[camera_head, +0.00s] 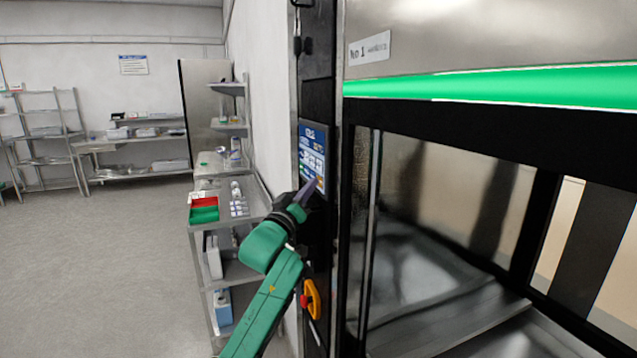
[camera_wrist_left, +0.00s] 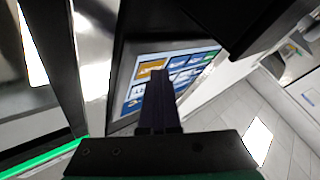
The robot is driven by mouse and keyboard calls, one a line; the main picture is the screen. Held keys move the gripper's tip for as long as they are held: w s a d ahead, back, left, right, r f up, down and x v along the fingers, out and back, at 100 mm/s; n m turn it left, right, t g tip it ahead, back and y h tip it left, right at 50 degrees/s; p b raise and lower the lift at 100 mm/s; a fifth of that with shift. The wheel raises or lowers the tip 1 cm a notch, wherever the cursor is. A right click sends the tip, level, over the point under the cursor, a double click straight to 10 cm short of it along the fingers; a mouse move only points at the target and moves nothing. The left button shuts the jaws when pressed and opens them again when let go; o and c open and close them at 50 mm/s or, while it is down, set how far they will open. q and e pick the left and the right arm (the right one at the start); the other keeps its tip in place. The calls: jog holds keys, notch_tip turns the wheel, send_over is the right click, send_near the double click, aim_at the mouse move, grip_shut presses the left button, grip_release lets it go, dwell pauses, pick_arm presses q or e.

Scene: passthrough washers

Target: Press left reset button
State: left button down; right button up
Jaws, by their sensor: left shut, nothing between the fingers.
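A blue touch panel (camera_head: 312,150) with several light tiles is set in the dark pillar left of the washer door. It also shows in the left wrist view (camera_wrist_left: 190,68), with an orange tile (camera_wrist_left: 149,68) near its upper left corner. My left gripper (camera_head: 315,184) is shut and empty, its tips at the lower part of the panel. In the left wrist view the closed fingers (camera_wrist_left: 158,76) overlap the screen close to the orange tile. I cannot tell whether the tips touch it. A reset button is not clearly readable. My right gripper is out of view.
A red-yellow rotary switch (camera_head: 312,299) sits on the pillar below the panel. The washer (camera_head: 480,90) with a green light strip and glass fills the right. A metal cart (camera_head: 262,205) with red and green bins stands left. Open floor (camera_head: 100,260) lies further left.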

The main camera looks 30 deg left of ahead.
pick_arm(q)
jog(key=shift+s+a, duration=0.4)
jog(key=shift+s, duration=0.2)
jog(key=s+a, duration=0.1)
jog(key=s, duration=0.1)
jog(key=s+a, duration=0.2)
dwell(0.5)
jog(key=shift+d+f, duration=0.1)
dwell(0.5)
